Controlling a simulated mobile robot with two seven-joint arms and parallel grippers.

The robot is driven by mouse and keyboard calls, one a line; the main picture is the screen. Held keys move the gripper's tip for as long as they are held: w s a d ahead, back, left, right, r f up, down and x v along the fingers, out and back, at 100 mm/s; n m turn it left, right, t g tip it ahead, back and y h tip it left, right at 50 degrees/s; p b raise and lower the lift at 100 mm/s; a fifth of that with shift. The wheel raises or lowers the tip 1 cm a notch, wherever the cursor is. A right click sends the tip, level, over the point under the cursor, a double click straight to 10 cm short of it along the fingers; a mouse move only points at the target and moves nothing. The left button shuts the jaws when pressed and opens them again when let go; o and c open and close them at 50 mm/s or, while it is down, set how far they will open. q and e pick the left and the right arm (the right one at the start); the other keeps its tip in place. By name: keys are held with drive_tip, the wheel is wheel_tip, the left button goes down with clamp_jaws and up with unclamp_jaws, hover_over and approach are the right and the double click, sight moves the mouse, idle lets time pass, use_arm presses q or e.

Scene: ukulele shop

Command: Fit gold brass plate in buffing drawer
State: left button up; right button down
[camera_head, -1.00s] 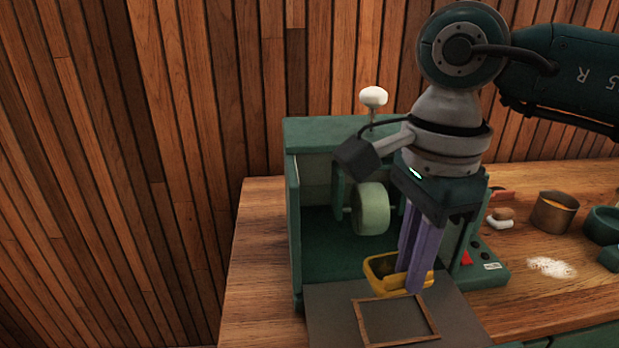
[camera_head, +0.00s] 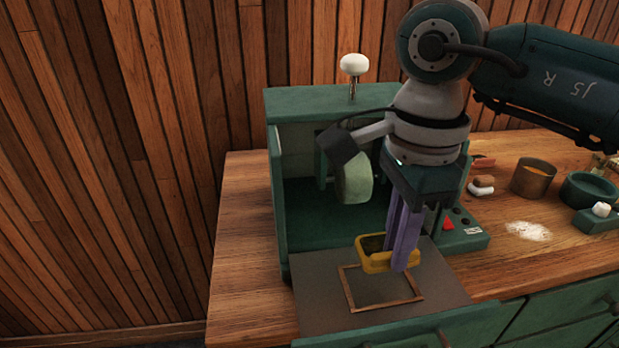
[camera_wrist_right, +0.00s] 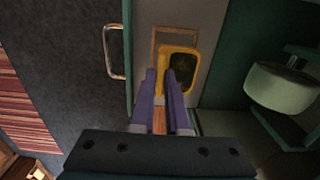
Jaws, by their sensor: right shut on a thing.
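The gold brass plate (camera_head: 373,266) is a yellow rectangular piece with a raised rim and a dark middle. My right gripper (camera_head: 404,266), with purple fingers, is shut on its right side. The plate also shows in the right wrist view (camera_wrist_right: 163,53), beyond my fingertips (camera_wrist_right: 161,76). The grey buffing drawer (camera_head: 320,300) is pulled out and has a thin brown rectangular frame (camera_head: 348,292) on it. The plate overlaps the far edge of this frame in the head view. I cannot tell whether it touches the drawer. My left gripper is not in view.
The green buffing machine (camera_head: 335,235) with a pale wheel (camera_head: 354,180) stands right behind the plate. A drawer handle (camera_wrist_right: 113,52) shows in the wrist view. A copper cup (camera_head: 533,178) and white powder (camera_head: 528,231) are on the bench at right. The bench left of the machine is clear.

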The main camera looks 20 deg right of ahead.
drive_tip(key=shift+f+b, duration=2.3)
drive_tip(key=shift+f, duration=0.65)
drive_tip(key=c, duration=0.5)
unclamp_jaws()
drive_tip(key=shift+c, duration=0.2)
drive_tip(key=shift+r+p, duration=2.7)
drive_tip(key=shift+r, duration=0.85)
